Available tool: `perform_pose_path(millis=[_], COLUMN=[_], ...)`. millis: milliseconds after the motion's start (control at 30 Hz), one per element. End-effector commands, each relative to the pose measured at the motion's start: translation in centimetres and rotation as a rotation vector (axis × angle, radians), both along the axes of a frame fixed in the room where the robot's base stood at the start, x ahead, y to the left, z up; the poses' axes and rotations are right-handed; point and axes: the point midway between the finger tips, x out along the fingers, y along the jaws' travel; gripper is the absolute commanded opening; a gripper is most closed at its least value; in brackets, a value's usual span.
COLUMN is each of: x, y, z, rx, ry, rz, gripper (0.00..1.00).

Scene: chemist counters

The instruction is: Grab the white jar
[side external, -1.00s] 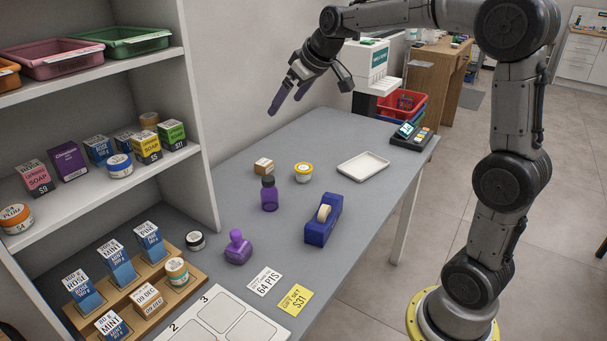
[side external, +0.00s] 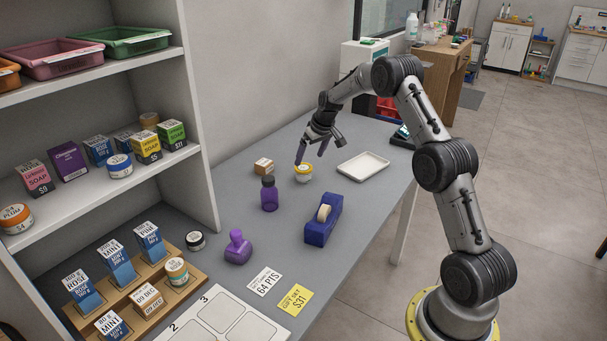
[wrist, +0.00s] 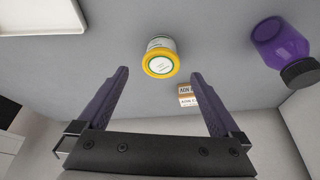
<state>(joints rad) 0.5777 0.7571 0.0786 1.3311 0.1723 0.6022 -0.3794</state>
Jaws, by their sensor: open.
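The white jar (side external: 303,173) with a yellow-rimmed lid stands upright on the grey counter, between a small brown box and a white tray. In the wrist view the jar (wrist: 161,58) shows beyond the fingertips, roughly midway between them. My gripper (side external: 311,158) is open and empty, pointing down just above the jar. Its two purple fingers also show wide apart in the wrist view (wrist: 160,74). From the side, one finger overlaps the jar's top edge; I cannot tell whether they touch.
A small brown box (side external: 264,166) stands close left of the jar. A purple bottle (side external: 269,196) and a blue tape dispenser (side external: 322,220) stand nearer the camera. A white tray (side external: 346,171) lies to the right. A shelf unit (side external: 205,190) bounds the left.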

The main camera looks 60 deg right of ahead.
Motion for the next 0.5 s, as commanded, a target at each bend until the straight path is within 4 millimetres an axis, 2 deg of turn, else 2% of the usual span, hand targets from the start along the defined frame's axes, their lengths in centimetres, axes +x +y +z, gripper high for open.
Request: perform_pose_path(millis=[100,333,500], x=[0.7,1.3,2.4], y=[-0.2,-0.3,-0.6], z=[-1.5,-2.8,-4.7], rx=[-0.001,-0.001,-0.001], ry=[-0.001,-0.001,-0.001], rz=[0.001,0.001,0.001], gripper=[1.00,1.00,1.00])
